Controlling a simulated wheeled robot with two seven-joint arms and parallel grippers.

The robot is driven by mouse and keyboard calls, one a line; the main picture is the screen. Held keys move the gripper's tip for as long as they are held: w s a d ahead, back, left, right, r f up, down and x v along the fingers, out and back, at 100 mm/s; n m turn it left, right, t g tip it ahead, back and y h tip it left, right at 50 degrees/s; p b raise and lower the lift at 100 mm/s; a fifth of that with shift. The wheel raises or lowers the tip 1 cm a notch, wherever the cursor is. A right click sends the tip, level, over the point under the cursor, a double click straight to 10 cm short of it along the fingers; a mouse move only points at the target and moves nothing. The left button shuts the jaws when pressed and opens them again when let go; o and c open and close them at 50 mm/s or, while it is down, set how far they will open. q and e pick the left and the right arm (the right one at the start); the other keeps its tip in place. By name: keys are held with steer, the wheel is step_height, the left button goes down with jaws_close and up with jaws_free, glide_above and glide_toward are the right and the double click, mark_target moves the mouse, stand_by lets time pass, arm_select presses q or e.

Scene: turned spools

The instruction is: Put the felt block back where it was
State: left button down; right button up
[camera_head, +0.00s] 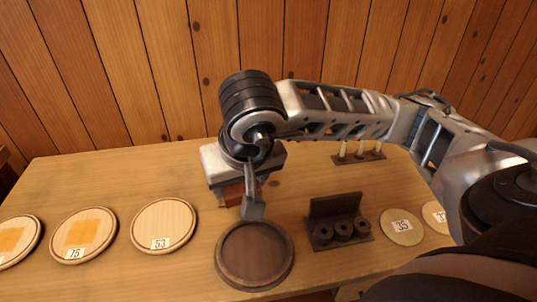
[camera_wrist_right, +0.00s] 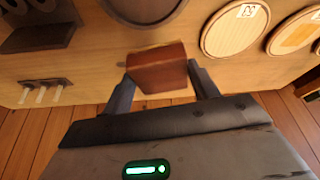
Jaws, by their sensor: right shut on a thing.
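The felt block, a reddish-brown block with a thin pale edge, sits between the fingers of my right gripper (camera_wrist_right: 160,80) in the right wrist view (camera_wrist_right: 157,72). In the head view my right gripper (camera_head: 246,205) is shut on the block (camera_head: 232,194), just behind the dark round tray (camera_head: 226,278). A finger and the wrist hide part of the block there. I cannot tell whether its underside touches the table. The dark tray looks empty and also shows at the top of the right wrist view (camera_wrist_right: 145,8). My left gripper is not in view.
Pale round plates stand left, labelled 53 (camera_head: 163,220) and 75 (camera_head: 82,249); another (camera_head: 18,256) is cut off by the edge. A dark stand with three spools (camera_head: 340,232), small discs (camera_head: 401,226) and a white-topped peg rack (camera_head: 358,157) are right. The back is a plank wall.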

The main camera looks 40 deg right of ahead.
steer(key=s+d+r+m+h+b, duration=0.1)
steer(key=s+d+r+m, duration=0.1)
steer(key=s+d+m, duration=0.1)
steer(key=w+d+f+b, duration=0.1)
steer(key=w+d+f, duration=0.1)
steer(key=d, duration=0.1)
steer(key=w+d+f+b, duration=0.1)
steer(key=w+d+f, duration=0.1)
steer(key=d+f, duration=0.1)
steer(key=w+d+f+b, duration=0.2)
steer(key=d+f, duration=0.1)
steer(key=d, duration=0.1)
steer(key=shift+w+d, duration=0.1)
steer(key=shift+d, duration=0.2)
steer(key=shift+w+d+f, duration=0.25)
steer(key=shift+d+f, duration=0.1)
steer(key=shift+f, duration=1.75)
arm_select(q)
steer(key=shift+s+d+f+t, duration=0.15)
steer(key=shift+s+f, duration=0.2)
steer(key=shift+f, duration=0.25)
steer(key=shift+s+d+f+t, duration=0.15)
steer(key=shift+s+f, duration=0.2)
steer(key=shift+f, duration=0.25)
